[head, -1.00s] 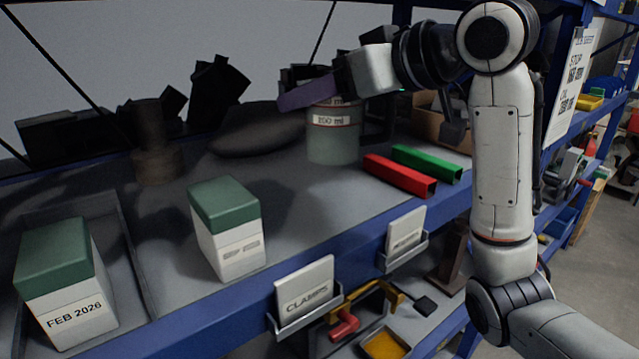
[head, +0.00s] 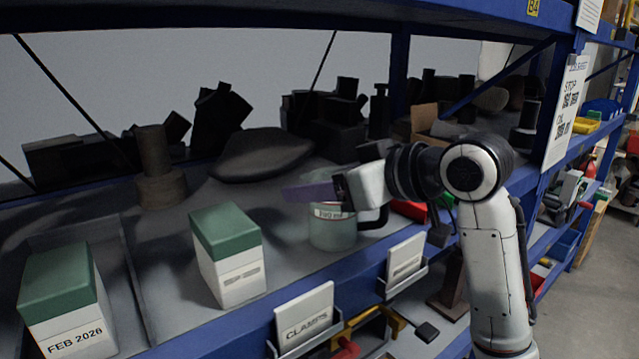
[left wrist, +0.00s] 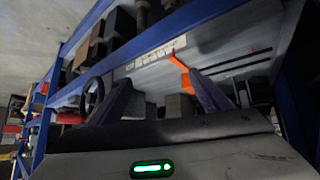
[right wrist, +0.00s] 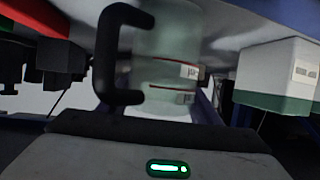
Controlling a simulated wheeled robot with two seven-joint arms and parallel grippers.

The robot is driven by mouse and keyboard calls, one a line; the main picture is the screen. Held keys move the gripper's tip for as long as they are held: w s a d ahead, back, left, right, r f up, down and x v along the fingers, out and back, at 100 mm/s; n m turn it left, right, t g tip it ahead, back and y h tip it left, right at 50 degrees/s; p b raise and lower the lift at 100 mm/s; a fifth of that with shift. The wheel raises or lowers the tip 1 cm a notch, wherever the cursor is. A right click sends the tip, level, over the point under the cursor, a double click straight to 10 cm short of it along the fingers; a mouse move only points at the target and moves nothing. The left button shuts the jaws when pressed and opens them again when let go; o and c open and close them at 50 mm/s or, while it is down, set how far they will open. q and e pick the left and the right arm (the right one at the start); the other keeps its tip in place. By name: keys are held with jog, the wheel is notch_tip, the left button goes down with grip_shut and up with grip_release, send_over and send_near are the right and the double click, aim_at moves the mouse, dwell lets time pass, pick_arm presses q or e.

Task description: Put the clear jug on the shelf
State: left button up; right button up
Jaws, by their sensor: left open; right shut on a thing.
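The clear jug (head: 333,234), a greenish see-through cup with a label band and a black handle, is at the shelf board (head: 285,262) near its front edge, looking upright. I cannot tell whether its base touches the board. My right gripper (head: 318,190) is shut on the jug at its upper part, its purple fingers covering the rim. The right wrist view shows the jug (right wrist: 172,60) with its handle (right wrist: 112,55) on the left. My left gripper (left wrist: 165,90) is open and empty in the left wrist view, out of the head view.
Two white boxes with green lids, one (head: 228,258) left of the jug and one (head: 65,300) in a tray, stand on the board. A red block (head: 410,210) lies right of the jug, partly hidden. Dark objects (head: 262,155) stand behind. Label holders (head: 305,315) line the front edge.

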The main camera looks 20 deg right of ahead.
jog(key=o, duration=1)
jog(key=shift+f, duration=0.1)
jog(key=shift+o, duration=0.3)
jog(key=v, duration=1.2)
jog(key=shift+b, duration=0.45)
jog(key=shift+s, duration=0.1)
